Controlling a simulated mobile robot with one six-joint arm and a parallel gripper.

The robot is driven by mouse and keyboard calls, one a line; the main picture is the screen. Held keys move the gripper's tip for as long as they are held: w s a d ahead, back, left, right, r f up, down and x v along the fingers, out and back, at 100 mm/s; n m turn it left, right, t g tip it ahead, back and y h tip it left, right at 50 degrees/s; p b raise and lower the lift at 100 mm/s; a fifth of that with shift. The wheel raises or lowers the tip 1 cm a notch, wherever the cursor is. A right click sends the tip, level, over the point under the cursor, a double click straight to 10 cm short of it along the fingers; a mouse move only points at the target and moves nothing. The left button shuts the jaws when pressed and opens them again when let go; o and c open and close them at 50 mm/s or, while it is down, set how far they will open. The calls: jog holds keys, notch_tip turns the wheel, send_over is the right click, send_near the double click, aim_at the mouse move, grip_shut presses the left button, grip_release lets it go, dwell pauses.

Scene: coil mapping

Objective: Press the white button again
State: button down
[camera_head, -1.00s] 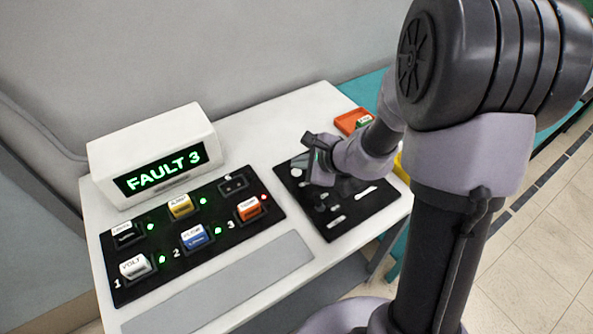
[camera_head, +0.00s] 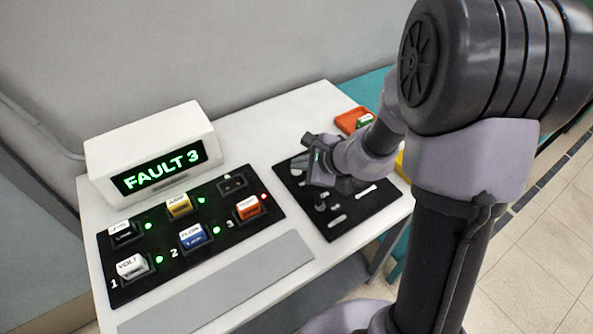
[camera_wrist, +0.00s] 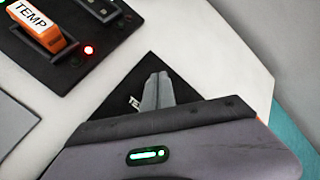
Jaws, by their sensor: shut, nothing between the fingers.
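My gripper (camera_head: 343,186) is over the black board (camera_head: 333,222) at the right of the white table. Its fingers are together and empty; they also show in the wrist view (camera_wrist: 157,90) over a dark surface. My gripper hides part of the board. The white display box (camera_head: 150,155) reads "FAULT 3" in green.
The black panel (camera_head: 215,243) holds several labelled coloured blocks. The orange block (camera_head: 249,207), marked TEMP in the wrist view (camera_wrist: 37,22), has a red light (camera_head: 264,197) beside it; other lights are green. A red-orange tray (camera_head: 349,118) stands behind my wrist. A grey strip (camera_head: 220,288) lies in front.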

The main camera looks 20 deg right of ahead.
aim_at(299, 172)
jog(key=shift+f+b, duration=0.35)
jog(key=shift+b, duration=0.2)
dwell(0.4)
jog(key=shift+r, duration=0.1)
jog(key=shift+r+p, duration=0.55)
jog(key=shift+r, duration=0.15)
notch_tip(299, 172, up, 5)
jog(key=p, duration=0.4)
jog(key=shift+r, duration=0.1)
dwell(0.6)
